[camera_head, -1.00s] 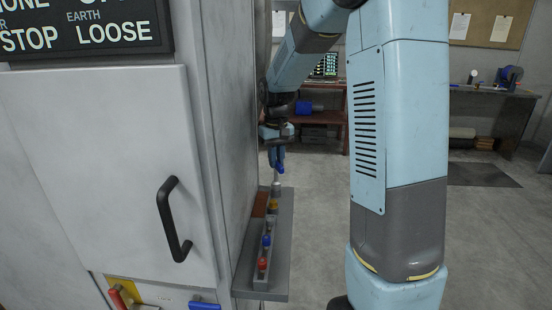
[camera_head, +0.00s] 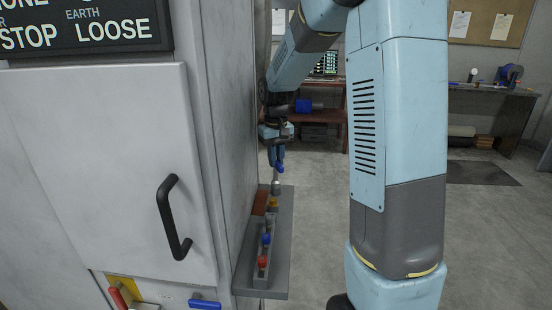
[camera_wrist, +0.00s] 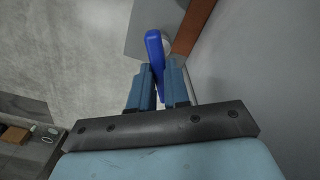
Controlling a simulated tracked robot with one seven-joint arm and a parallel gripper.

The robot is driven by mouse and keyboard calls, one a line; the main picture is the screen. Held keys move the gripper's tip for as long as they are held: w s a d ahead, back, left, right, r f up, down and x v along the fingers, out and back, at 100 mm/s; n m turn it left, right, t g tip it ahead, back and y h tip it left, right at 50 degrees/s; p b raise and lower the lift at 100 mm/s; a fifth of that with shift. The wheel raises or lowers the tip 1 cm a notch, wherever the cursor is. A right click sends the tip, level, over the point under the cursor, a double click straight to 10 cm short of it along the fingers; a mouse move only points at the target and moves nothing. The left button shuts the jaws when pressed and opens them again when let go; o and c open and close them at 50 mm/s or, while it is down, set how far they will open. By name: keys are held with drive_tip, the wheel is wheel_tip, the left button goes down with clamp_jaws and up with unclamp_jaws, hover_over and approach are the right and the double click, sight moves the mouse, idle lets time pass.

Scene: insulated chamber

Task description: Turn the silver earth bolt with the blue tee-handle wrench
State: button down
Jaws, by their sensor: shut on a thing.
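The blue tee-handle wrench (camera_head: 280,167) is in my gripper (camera_head: 276,158) beside the chamber wall. In the wrist view its blue handle (camera_wrist: 154,52) sticks out past the two fingers of my gripper (camera_wrist: 159,70), which are shut on it. In the head view the wrench hangs about upright over the far end of a grey ledge. A silver piece (camera_head: 276,187) shows at its lower end, at the silver bolt's place. I cannot tell there where wrench ends and bolt begins, or whether the wrench is seated. In the wrist view the handle hides the bolt.
The grey ledge (camera_head: 280,260) carries a row with gold (camera_head: 273,202), blue (camera_head: 266,239) and red (camera_head: 262,262) heads, and a brown block (camera_head: 259,202) against the wall. The grey cabinet (camera_head: 110,170) with a black handle (camera_head: 174,220) stands close left. Open floor lies right.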

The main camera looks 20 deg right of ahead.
idle(0.4)
drive_tip(key=c, duration=1)
unclamp_jaws()
drive_tip(key=shift+r, duration=0.1)
wheel_tip(320, 180, up, 14)
drive_tip(key=shift+f, duration=0.25)
drive_tip(key=shift+c, duration=1.3)
